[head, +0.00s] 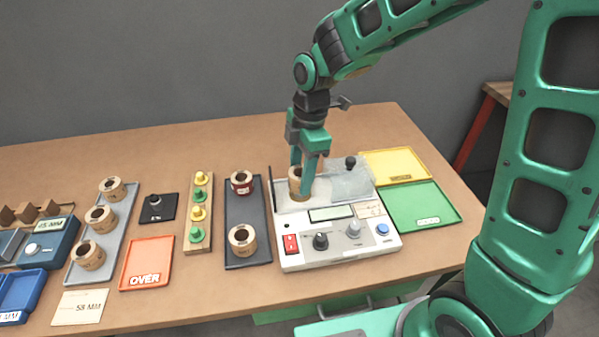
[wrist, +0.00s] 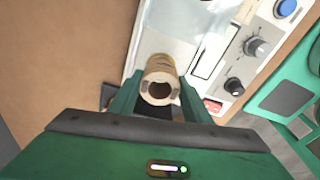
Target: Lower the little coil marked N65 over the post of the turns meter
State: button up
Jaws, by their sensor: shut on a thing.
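My gripper (head: 302,180) is shut on a small tan coil (head: 295,186), held at the left rear part of the white turns meter (head: 345,252). In the wrist view the coil (wrist: 159,78) sits between both fingers of my gripper (wrist: 160,92), its round hole facing the camera. I cannot read its mark. A black-topped post (head: 350,163) stands at the meter's rear right, apart from the coil, beside a clear panel (head: 351,183). I cannot tell whether another post is hidden beneath the coil, or how high the coil is.
A dark tray (head: 247,216) left of the meter holds a red-wound coil (head: 242,182) and a tan coil (head: 242,240). Yellow (head: 398,165) and green (head: 420,206) trays lie to the right. Further left are a peg board (head: 198,213), an orange OVER tray (head: 146,263) and a grey coil tray (head: 99,230).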

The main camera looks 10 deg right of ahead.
jog(key=shift+f, duration=0.3)
jog(key=shift+f, duration=1.1)
jog(key=o, duration=1.6)
jog(key=shift+r, duration=0.1)
jog(key=shift+r, duration=3.75)
